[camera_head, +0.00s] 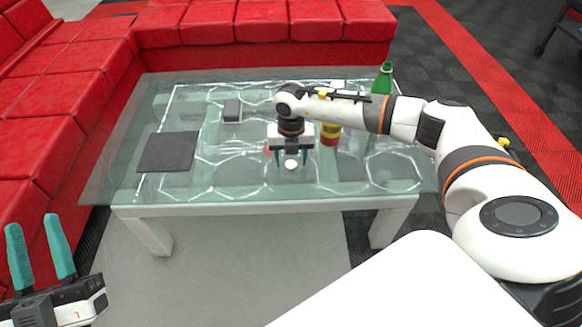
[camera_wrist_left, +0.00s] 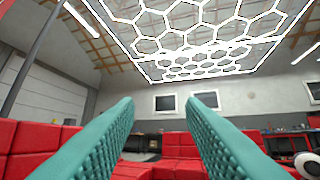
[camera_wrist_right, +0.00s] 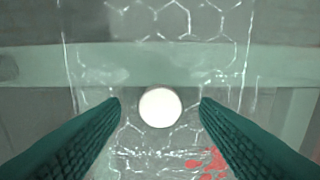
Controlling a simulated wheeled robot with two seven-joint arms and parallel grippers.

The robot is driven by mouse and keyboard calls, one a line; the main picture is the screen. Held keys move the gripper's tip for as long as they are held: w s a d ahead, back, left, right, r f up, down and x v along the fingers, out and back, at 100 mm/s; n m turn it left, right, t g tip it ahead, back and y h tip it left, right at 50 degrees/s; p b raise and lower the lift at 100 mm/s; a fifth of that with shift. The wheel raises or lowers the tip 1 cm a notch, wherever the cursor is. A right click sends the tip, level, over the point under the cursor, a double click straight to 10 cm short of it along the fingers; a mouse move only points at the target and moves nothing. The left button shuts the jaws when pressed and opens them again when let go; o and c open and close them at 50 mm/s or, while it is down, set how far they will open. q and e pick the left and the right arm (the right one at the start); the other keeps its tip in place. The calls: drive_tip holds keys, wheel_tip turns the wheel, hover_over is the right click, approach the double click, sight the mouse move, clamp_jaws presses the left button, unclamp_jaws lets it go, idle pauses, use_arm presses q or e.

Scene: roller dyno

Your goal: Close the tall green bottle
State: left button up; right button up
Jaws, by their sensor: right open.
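The tall green bottle (camera_head: 382,80) stands at the back right of the glass table, partly hidden behind my right arm. A small round white cap (camera_head: 291,164) lies on the glass near the front middle of the table. My right gripper (camera_head: 291,160) points down over it, open. In the right wrist view the white cap (camera_wrist_right: 160,107) sits between the two spread fingertips with a gap on each side. My left gripper (camera_head: 40,222) is at the lower left, away from the table, pointing up with its fingers apart and nothing between them.
The glass table (camera_head: 230,190) also holds a dark flat square (camera_head: 168,152), a small grey box (camera_head: 232,110) and a red and yellow can (camera_head: 330,133) beside my right wrist. Red sofas (camera_head: 260,25) line the back and left. The table's front left is clear.

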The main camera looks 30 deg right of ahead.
drive_tip(key=shift+f, duration=0.55)
drive_tip(key=c, duration=1.1)
